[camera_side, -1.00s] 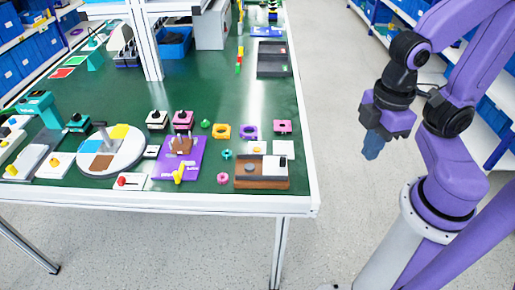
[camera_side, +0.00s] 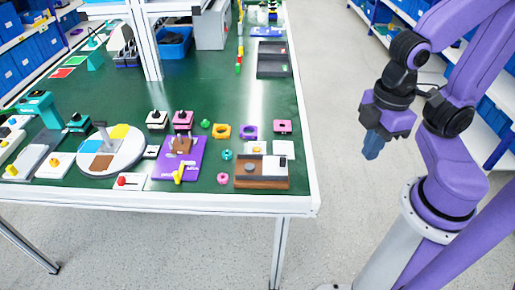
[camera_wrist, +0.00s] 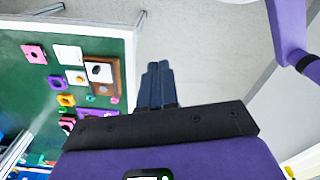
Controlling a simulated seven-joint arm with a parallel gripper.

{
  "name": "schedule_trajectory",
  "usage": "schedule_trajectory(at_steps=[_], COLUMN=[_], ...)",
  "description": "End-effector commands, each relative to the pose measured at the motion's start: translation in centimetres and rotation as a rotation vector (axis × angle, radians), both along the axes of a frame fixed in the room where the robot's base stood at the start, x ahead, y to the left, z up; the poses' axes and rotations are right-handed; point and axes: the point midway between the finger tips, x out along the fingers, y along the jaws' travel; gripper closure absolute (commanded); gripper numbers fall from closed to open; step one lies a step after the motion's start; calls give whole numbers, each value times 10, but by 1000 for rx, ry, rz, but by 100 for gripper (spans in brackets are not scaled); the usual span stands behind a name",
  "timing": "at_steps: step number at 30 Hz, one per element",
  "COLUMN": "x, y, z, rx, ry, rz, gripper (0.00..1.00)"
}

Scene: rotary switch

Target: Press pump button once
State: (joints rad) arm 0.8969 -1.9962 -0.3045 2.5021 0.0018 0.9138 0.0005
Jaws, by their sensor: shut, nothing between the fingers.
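Several small buttons show in the side view, and no label tells which one is the pump button. A red button (camera_side: 122,181) sits on a white plate (camera_side: 138,184) at the table's front edge. Orange buttons (camera_side: 54,162) sit on white plates at the far left. A brown block (camera_side: 262,184) with a round dark knob (camera_side: 249,168) stands at the front right corner; it also shows in the wrist view (camera_wrist: 116,76). My gripper (camera_side: 372,152) is off the table to the right, in the air, touching nothing. Its blue fingers (camera_wrist: 159,72) are together and empty.
The green table (camera_side: 215,95) has a white front edge (camera_side: 220,205). A white turntable (camera_side: 110,160) and a purple board (camera_side: 180,157) with a yellow handle (camera_side: 179,173) stand at the front. Open floor lies between table and arm. A white post (camera_side: 146,45) rises behind.

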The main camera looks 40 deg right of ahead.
Motion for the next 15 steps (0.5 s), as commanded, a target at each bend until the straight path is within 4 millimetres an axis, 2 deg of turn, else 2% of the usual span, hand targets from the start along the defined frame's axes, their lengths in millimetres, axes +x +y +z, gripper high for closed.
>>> schedule_trajectory(at_steps=[10, 15], x=[2, 17], y=[2, 24], z=[-1, -8], rx=[6, 68], ry=[1, 2], rz=[-1, -13], gripper=[100, 100])
